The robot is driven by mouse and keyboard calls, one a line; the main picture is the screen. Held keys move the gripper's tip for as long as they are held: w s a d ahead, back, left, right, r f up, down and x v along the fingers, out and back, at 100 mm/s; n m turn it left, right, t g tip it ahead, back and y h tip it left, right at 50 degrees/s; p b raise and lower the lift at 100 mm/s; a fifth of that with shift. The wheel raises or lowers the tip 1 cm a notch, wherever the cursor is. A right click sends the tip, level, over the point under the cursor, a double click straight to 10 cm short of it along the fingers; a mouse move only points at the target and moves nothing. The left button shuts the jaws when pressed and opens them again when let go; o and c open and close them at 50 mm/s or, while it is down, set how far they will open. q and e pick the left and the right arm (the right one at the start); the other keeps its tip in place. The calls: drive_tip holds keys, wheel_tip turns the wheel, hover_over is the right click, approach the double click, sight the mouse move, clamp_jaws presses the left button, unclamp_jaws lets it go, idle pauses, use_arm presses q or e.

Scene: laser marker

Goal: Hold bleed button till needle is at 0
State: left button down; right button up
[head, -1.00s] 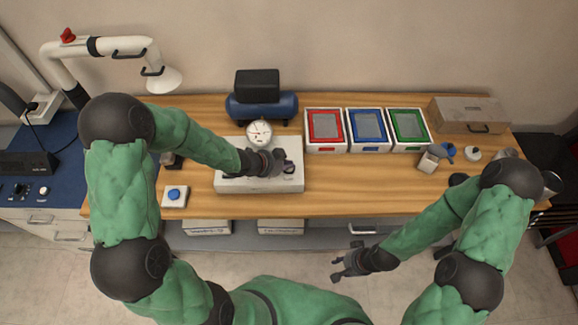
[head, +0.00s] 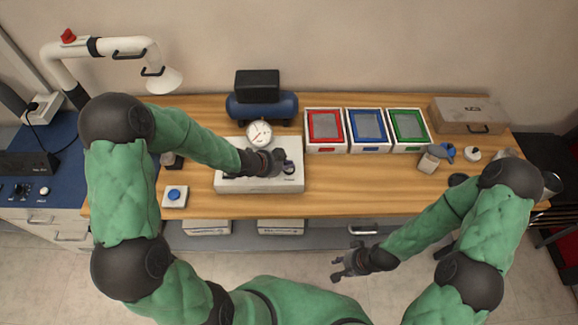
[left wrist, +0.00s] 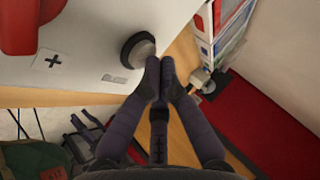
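The white box (head: 235,183) on the table carries a round dial gauge (head: 259,132) with a white face. A reddish needle shows on it, but its exact reading is too small to tell. A round dark knob or button (head: 289,168) sits near the box's right end; it also shows in the left wrist view (left wrist: 138,50), with a grey face and black rim. My left gripper (head: 280,163) is just left of it in the head view. In the left wrist view its fingertips (left wrist: 160,66) are together, empty, beside the button. My right gripper (head: 337,269) is open and empty in front of the table.
A blue button on a white block (head: 174,204) lies left of the box. A blue tank compressor (head: 262,108) stands behind the gauge. Red, blue and green framed bins (head: 367,148) stand to the right.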

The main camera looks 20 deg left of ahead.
use_arm(q)
drive_tip(key=shift+r+p, duration=0.65)
drive_tip(key=shift+r, duration=0.15)
wheel_tip(320, 180, up, 5)
drive_tip(key=p, duration=0.4)
drive_tip(key=shift+p, duration=0.35)
